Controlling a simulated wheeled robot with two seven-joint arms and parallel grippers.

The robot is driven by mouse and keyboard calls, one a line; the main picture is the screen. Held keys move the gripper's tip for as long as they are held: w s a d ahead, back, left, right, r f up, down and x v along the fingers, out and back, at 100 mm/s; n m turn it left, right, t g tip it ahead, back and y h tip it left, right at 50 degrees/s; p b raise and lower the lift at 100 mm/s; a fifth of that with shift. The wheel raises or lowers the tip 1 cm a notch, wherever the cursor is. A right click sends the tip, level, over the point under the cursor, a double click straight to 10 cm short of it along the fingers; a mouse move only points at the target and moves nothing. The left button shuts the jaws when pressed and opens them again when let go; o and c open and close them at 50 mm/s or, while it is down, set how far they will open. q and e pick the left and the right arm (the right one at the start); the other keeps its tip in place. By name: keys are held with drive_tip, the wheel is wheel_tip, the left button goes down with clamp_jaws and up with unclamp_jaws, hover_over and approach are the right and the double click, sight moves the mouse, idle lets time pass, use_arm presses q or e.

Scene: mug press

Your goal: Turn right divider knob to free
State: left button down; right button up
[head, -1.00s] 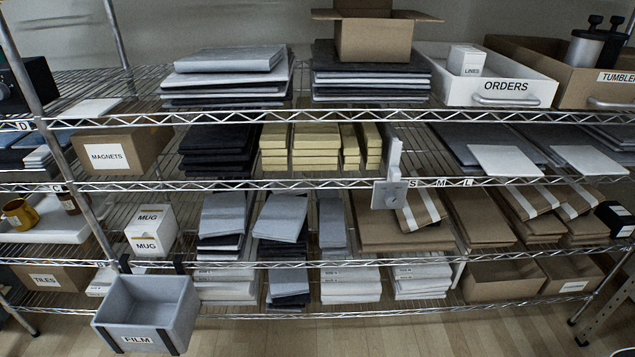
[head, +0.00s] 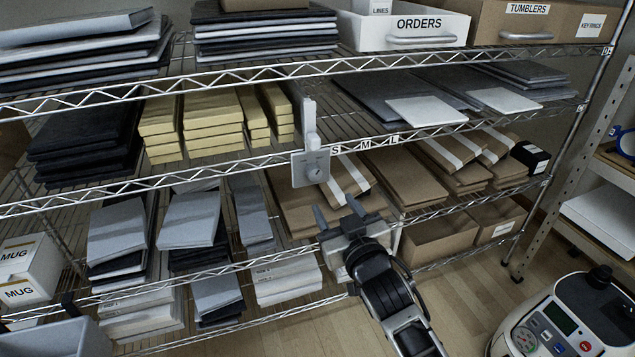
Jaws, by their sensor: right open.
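The right divider (head: 309,125) is a light grey upright plate clipped to the front edge of a middle shelf. Its round knob (head: 315,173) sits on the square grey block (head: 300,171) below the shelf edge. My right gripper (head: 336,210) is just below the knob and apart from it, with its two fingers spread and pointing up, nothing between them. My left gripper is not in view.
Brown packages (head: 346,178) lie behind and right of the knob. Yellow stacks (head: 190,128) stand left of the divider. The wire shelf edge runs behind the block. A machine (head: 560,318) stands at the lower right.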

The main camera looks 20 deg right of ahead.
sight(315, 175)
drive_tip(key=w+b, duration=0.1)
drive_tip(key=w, duration=0.8)
drive_tip(key=shift+w+a+f, duration=0.1)
drive_tip(key=shift+w+a, duration=0.05)
drive_tip(key=shift+w, duration=0.2)
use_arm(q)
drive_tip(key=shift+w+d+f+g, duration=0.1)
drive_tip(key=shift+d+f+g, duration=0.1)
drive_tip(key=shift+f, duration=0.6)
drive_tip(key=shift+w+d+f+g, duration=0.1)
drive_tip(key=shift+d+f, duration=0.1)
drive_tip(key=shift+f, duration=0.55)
use_arm(e)
drive_tip(key=shift+w, duration=0.5)
drive_tip(key=c, duration=0.9)
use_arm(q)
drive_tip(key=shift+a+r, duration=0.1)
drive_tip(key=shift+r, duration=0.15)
use_arm(e)
drive_tip(key=shift+c, duration=0.3)
